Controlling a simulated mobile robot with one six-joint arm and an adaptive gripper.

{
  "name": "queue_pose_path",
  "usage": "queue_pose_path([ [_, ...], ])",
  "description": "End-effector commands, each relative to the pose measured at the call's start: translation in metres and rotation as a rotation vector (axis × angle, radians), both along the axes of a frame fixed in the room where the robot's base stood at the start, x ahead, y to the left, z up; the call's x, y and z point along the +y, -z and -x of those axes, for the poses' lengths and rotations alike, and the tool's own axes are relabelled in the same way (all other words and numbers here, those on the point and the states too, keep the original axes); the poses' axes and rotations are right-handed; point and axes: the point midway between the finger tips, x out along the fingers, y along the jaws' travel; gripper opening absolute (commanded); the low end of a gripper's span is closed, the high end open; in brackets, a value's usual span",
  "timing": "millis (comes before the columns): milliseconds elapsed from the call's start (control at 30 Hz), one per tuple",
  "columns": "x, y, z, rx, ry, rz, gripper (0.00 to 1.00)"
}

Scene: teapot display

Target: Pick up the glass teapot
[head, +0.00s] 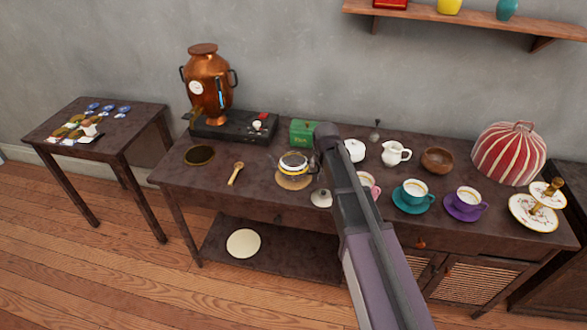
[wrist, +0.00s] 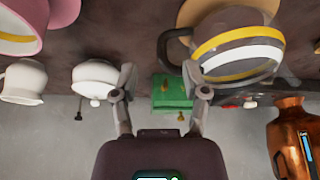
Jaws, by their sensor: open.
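The glass teapot (head: 295,163), with a yellow and a white band, stands on a round wooden trivet (head: 293,184) on the dark table. In the wrist view, which is upside down, the glass teapot (wrist: 238,55) is at the upper right, its dark handle towards the picture's middle. My gripper (wrist: 160,82) is open and empty, fingers spread, with one fingertip overlapping the teapot's lower left edge in the picture. I cannot tell whether they touch. In the head view my arm's end is just right of the teapot, and its fingers are hard to make out.
A loose lid (head: 321,198) lies right of the trivet. A pink cup (head: 369,187) is partly behind my arm. A green tin (head: 302,133) and a white sugar bowl (head: 355,150) stand behind. A wooden spoon (head: 236,174) lies left; the table around it is clear.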

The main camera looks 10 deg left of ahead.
Motion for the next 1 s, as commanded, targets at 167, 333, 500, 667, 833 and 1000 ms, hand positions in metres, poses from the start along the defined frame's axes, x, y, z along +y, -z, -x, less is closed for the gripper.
queue_pose_path([
  [167,0.000,0.004,-0.002,0.000,0.000,0.000,0.59],
  [333,0.002,0.015,-0.008,0.000,0.000,0.000,0.59],
  [500,0.004,0.028,-0.015,0.000,0.001,0.000,0.59],
  [667,0.005,0.039,-0.020,0.000,0.001,0.000,0.59],
  [833,0.005,0.046,-0.023,0.000,0.001,0.000,0.59],
  [1000,0.005,0.047,-0.024,0.000,0.001,0.000,0.59],
])
